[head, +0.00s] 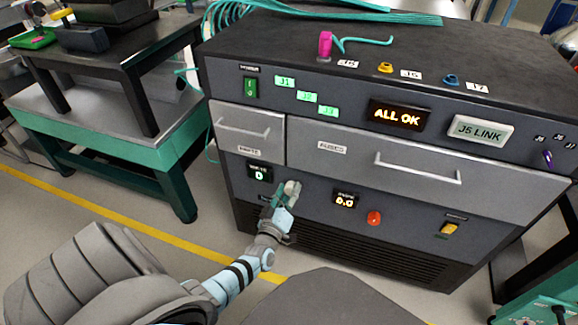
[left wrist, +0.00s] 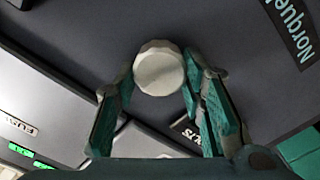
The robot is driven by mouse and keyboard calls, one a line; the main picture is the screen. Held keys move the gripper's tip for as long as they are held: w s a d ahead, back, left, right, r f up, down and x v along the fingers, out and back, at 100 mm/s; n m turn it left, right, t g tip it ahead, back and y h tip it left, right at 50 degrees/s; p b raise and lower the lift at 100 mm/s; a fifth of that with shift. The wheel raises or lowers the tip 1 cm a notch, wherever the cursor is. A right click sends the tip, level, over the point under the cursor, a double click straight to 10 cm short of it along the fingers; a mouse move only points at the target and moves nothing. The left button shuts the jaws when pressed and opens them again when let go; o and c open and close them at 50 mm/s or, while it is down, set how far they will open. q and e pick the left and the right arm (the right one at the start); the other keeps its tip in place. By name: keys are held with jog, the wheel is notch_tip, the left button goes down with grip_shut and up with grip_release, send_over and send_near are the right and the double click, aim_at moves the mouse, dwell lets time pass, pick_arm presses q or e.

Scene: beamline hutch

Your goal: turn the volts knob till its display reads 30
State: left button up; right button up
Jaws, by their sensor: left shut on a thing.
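The off-white faceted knob (head: 293,187) is on the lower left of the dark cabinet's front. It also shows close up in the left wrist view (left wrist: 158,68). My left gripper (head: 285,194) is shut on it, with one green-padded finger on each side. In the left wrist view the fingers (left wrist: 158,95) straddle the knob. The small display (head: 259,173) up and left of the knob reads 0 in green. A label beside the knob is partly hidden by a finger in the left wrist view. My right gripper is out of view.
To the right on the same panel are a display (head: 345,199) reading 0.0, a red knob (head: 374,218) and a yellow switch (head: 449,229). Drawers with bar handles (head: 417,168) sit above. A lit sign (head: 397,115) reads ALL OK. A green-framed bench (head: 120,140) stands at left.

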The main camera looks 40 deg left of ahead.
pick_arm(q)
jog(key=shift+r+m, duration=0.1)
jog(key=shift+m, duration=0.5)
jog(key=m+p, duration=0.2)
jog(key=m, duration=0.2)
jog(key=shift+d, duration=0.15)
jog(key=m, duration=0.6)
jog(key=m+p, duration=0.1)
jog(key=m, duration=1.2)
jog(key=shift+w+d+f+p, duration=0.15)
jog(key=shift+d+f+p, duration=0.1)
jog(key=shift+d+p, duration=0.05)
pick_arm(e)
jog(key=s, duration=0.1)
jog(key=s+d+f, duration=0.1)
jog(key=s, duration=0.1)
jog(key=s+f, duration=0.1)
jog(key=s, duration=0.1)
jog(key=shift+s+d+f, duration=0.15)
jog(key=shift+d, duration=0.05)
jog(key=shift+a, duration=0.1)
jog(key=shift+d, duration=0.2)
